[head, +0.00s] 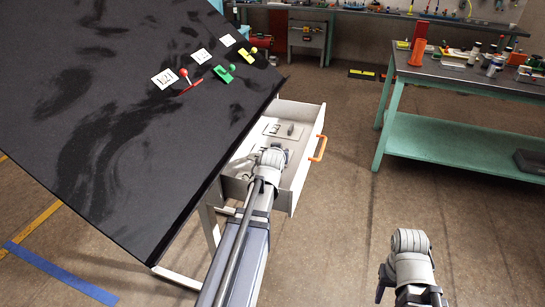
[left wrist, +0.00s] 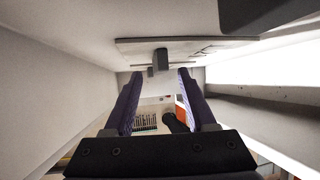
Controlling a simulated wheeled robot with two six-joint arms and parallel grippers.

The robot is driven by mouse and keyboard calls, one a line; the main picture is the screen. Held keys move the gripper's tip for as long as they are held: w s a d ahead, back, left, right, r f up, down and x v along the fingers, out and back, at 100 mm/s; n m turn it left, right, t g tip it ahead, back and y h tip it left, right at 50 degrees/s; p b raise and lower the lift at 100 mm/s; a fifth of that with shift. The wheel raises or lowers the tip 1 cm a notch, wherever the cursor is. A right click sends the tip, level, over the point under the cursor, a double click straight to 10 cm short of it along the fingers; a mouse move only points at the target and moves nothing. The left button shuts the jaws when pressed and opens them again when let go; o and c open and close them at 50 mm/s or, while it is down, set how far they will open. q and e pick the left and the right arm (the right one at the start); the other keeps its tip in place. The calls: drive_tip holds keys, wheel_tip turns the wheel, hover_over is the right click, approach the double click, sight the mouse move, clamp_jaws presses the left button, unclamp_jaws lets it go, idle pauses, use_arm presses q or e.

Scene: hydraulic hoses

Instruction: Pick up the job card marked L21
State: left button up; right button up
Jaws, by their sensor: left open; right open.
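A pale job card (head: 272,128) with dark lettering lies in the open drawer (head: 303,174). The lettering looks like L21 but is too small to be sure. A small grey grip block stands on the card. In the left wrist view the plate (left wrist: 200,46) shows edge-on, with its grey block (left wrist: 160,61) just ahead of my fingertips. My left gripper (left wrist: 158,78) is open inside the drawer, its fingers either side of the block's line. In the head view my wrist hides most of the left gripper (head: 270,158). My right gripper (head: 408,290) is open and empty over the floor.
The black tabletop (head: 95,110) overhangs the drawer's left side. On it lie white labels (head: 165,79) beside red, green (head: 224,73) and yellow fittings. The drawer has an orange handle (head: 319,148). A green bench (head: 440,143) stands right; floor between is free.

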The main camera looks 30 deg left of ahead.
use_arm(q)
drive_tip(key=b+x, duration=0.1)
drive_tip(key=x, duration=0.2)
drive_tip(key=shift+w+f, duration=0.1)
drive_tip(key=shift+w, duration=0.2)
drive_tip(key=shift+c, duration=0.4)
clamp_jaws()
